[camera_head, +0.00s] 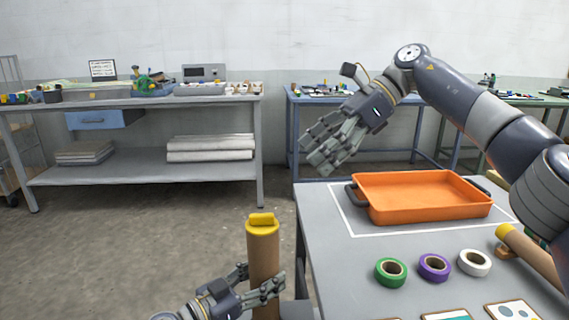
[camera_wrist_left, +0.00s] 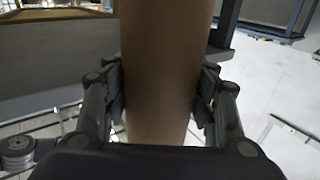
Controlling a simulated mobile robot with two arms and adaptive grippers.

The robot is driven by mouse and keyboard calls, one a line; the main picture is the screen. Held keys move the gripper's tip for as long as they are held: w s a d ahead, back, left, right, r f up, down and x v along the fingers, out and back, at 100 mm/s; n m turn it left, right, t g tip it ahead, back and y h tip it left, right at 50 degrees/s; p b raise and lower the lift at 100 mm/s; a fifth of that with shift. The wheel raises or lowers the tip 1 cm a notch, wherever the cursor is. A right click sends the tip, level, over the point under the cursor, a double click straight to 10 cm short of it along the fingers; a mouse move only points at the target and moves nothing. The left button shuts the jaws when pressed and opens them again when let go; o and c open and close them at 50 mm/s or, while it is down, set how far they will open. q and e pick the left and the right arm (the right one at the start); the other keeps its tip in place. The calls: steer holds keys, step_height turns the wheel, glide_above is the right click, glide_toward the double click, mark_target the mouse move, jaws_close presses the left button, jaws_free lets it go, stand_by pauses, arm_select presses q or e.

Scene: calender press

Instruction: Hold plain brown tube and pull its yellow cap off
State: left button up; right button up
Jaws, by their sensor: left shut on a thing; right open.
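A plain brown tube (camera_head: 263,257) stands upright in the head view, beside the left edge of the grey table. Its yellow cap (camera_head: 262,223) sits on the top end. My left gripper (camera_head: 262,289) is shut on the lower part of the tube. The left wrist view shows the brown tube (camera_wrist_left: 160,75) between the two fingers of my left gripper (camera_wrist_left: 160,95). The cap is not visible there. My right gripper (camera_head: 325,145) is open and empty, above and to the right of the cap, well apart from it.
An orange tray (camera_head: 420,215) with dark handles sits on the grey table (camera_head: 340,262). Green (camera_head: 391,271), purple (camera_head: 435,267) and white (camera_head: 474,262) tape rolls lie in front. Another yellow-capped brown tube (camera_head: 535,256) lies at the right. Benches stand behind.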

mark_target(262, 215)
steer(key=a+f+h, duration=0.1)
steer(key=a+f, duration=0.2)
steer(key=f, duration=0.1)
steer(key=a+f+h, duration=0.2)
steer(key=a+f, duration=0.2)
steer(key=s+a+f+h, duration=0.1)
steer(key=a+f+h, duration=0.1)
steer(key=a+f, duration=0.2)
steer(key=shift+s+f+t, duration=0.1)
steer(key=shift+f+t, duration=0.2)
steer(key=shift+f, duration=0.25)
steer(key=shift+c, duration=0.2)
steer(key=c, duration=1)
